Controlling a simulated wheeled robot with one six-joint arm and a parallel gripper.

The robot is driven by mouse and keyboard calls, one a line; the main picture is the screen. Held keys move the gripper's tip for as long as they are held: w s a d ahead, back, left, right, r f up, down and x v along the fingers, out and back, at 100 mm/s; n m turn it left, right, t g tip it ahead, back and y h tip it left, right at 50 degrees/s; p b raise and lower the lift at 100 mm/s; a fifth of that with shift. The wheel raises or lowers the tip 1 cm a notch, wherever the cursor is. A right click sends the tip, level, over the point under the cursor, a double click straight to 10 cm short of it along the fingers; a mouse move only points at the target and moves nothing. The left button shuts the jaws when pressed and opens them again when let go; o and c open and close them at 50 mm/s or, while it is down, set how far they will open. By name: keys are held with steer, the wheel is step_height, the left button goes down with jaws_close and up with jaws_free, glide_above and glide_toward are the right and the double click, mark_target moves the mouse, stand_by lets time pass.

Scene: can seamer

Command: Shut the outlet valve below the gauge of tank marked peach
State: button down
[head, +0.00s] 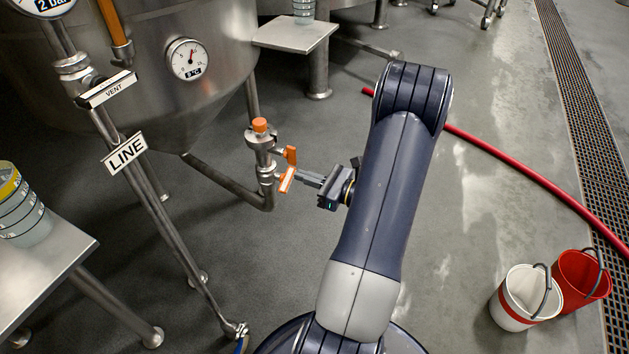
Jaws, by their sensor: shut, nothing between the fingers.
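A steel tank (130,40) with a cone bottom stands at the upper left. A round dial gauge (188,59) with a small digital readout is on its wall. A pipe from the cone runs to an upright steel outlet valve (265,165) below and right of the gauge. The valve has an orange lever (289,168) on its right side, slanting down; I cannot tell if the valve is open or shut. My gripper (300,176) is shut and empty, its fingertips at the lever's right side; touching or just apart is unclear. No peach mark is visible.
A steel table (50,270) stands at the lower left. A red hose (520,177), a white bucket (520,300) and a red bucket (583,280) are at right.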

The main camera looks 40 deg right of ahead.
steer(key=shift+x, duration=1.6)
steer(key=shift+d+f+b, duration=0.15)
steer(key=shift+f+b, duration=0.2)
steer(key=shift+f, duration=0.25)
steer(key=shift+w+d, duration=0.15)
steer(key=shift+d, duration=0.2)
steer(key=shift+w+d, duration=0.25)
steer(key=shift+d, duration=0.35)
steer(key=shift+r, duration=0.15)
stand_by(0.4)
steer(key=v, duration=0.3)
steer(key=p+v, duration=0.1)
steer(key=v, duration=0.2)
steer(key=shift+w+d+r, duration=0.1)
steer(key=shift+r, duration=0.15)
